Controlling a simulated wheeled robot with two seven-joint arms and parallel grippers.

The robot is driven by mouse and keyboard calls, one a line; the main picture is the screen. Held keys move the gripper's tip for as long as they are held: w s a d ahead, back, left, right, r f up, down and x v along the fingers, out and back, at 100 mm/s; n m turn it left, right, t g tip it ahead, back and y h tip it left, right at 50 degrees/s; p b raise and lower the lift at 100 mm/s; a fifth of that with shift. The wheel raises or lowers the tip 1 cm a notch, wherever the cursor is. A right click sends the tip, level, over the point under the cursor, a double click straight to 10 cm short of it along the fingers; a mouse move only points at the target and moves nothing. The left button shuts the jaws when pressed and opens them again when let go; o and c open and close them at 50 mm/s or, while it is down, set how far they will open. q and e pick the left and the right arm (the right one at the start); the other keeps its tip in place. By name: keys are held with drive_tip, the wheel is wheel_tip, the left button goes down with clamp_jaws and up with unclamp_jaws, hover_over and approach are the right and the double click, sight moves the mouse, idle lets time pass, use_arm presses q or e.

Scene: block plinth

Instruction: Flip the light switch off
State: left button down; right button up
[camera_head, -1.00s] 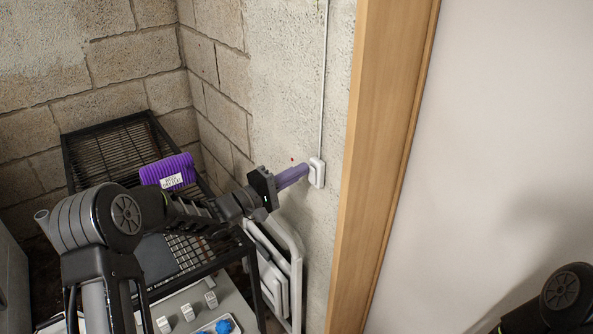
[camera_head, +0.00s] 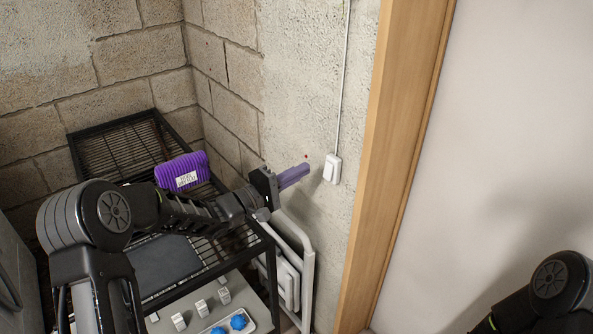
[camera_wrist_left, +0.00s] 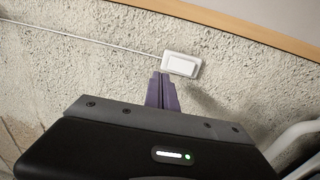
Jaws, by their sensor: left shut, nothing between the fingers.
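The white light switch (camera_head: 332,169) is mounted on the rough concrete wall, just left of the wooden door frame. A cable runs up from it. In the left wrist view the switch (camera_wrist_left: 181,64) shows just beyond the fingertips. My left gripper (camera_head: 306,170) has purple fingers closed together and empty. Its tips are a small gap left of the switch in the head view. Whether the rocker is up or down is too small to tell. My right gripper is out of view; only part of my right arm shows at the lower right.
A black wire rack (camera_head: 118,147) stands in the corner with a purple labelled item (camera_head: 183,172) on it. A white folded frame (camera_head: 305,262) leans against the wall below the switch. The wooden door frame (camera_head: 398,150) is right of it.

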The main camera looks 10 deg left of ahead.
use_arm(q)
drive_tip(key=s+a+r, duration=0.1)
drive_tip(key=s+a, duration=0.4)
drive_tip(key=s, duration=0.1)
drive_tip(key=shift+s+a+b, duration=0.15)
drive_tip(key=shift+s+b, duration=0.1)
drive_tip(key=shift+b, duration=0.2)
